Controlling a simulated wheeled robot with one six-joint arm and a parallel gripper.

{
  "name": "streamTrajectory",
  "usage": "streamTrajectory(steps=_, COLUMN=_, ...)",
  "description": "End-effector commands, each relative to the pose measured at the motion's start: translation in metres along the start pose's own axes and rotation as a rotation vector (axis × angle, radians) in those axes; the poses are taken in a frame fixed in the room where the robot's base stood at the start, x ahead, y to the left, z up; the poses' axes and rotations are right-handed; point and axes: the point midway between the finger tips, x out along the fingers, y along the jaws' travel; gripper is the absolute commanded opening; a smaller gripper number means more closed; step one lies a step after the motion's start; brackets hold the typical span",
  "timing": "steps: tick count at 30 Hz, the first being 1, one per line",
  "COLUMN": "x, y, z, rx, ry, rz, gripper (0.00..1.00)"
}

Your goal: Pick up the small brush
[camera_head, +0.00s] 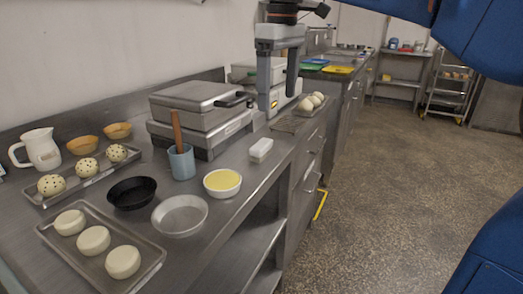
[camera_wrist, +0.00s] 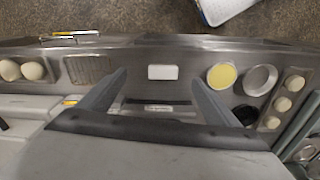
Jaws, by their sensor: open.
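No thing shows clearly as a brush. A small white block-like object (camera_head: 261,149) lies on the steel counter; I cannot tell whether it has bristles. It also shows in the wrist view (camera_wrist: 162,72), between the fingertips in the picture but apart from them. A brown wooden handle (camera_head: 177,127) stands slightly tilted in a blue cup (camera_head: 182,163); its lower end is hidden in the cup. My gripper (camera_head: 278,95) is open and empty above the counter, pointing down, beyond the white object. Its two fingers show in the wrist view (camera_wrist: 160,80).
A steel press (camera_head: 200,105) stands behind the cup. A yellow-filled bowl (camera_head: 222,183), a metal bowl (camera_head: 180,215) and a black bowl (camera_head: 133,193) stand nearer. A tray of pale rounds (camera_head: 149,252) lies in front. The counter around the white object is clear.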

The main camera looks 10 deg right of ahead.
Motion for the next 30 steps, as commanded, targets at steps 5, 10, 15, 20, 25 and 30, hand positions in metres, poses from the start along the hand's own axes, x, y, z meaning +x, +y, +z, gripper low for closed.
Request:
streamTrajectory(steps=5, x=-0.017, y=-0.007, z=-0.037, rx=-0.095, ry=-0.034, rz=-0.02, gripper=0.84)
streamTrajectory(steps=10, x=-0.021, y=-0.011, z=-0.048, rx=-0.131, ry=-0.048, rz=-0.028, gripper=0.84)
streamTrajectory(steps=15, x=-0.005, y=-0.012, z=-0.047, rx=-0.134, ry=-0.05, rz=-0.03, gripper=0.84)
streamTrajectory(steps=20, x=0.024, y=-0.013, z=-0.045, rx=-0.133, ry=-0.05, rz=-0.029, gripper=0.84)
streamTrajectory(steps=25, x=0.054, y=-0.013, z=-0.043, rx=-0.133, ry=-0.051, rz=-0.03, gripper=0.84)
streamTrajectory(steps=30, x=0.081, y=-0.014, z=-0.042, rx=-0.132, ry=-0.049, rz=-0.029, gripper=0.84)
